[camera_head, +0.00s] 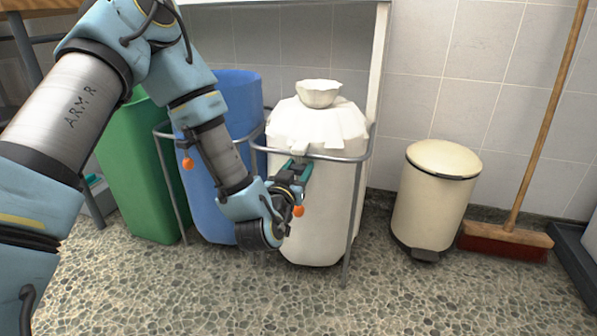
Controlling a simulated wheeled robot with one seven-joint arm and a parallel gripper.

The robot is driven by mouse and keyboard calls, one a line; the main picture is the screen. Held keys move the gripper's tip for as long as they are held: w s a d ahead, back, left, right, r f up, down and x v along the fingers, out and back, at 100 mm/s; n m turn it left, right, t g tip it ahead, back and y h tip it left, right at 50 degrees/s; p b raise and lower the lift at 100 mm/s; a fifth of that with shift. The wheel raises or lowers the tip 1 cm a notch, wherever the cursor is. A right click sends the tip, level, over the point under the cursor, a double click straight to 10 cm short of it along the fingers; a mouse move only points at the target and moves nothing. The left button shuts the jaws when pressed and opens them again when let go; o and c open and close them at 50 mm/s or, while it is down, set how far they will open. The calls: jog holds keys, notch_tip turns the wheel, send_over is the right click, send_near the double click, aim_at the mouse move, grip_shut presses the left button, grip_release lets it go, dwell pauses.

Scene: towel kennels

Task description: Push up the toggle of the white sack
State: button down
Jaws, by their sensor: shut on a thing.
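The white sack (325,215) stands upright in a metal-tube frame, its mouth gathered into a ruffled neck (319,92). My gripper (299,175) is at the left front of the white sack, near the frame's upper rail. Its jaws are shut on the sack's toggle, which the fingers mostly hide. An orange bead (298,211) hangs just below the jaws. The cord is too small to make out.
The metal frame (355,215) rings the white sack and the blue sack (238,100), which has its own orange bead (188,163). A green bin (135,180) stands left. A cream pedal bin (430,205) and broom (507,240) stand right. The front floor is clear.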

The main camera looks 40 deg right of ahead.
jog(key=shift+r+p, duration=0.35)
jog(key=shift+r, duration=0.55)
jog(key=shift+c, duration=1.6)
grip_release()
jog(key=p+v, duration=0.3)
jog(key=v, duration=0.7)
jog(key=shift+s+a, duration=0.2)
jog(key=shift+a, duration=0.15)
jog(key=shift+f, duration=0.1)
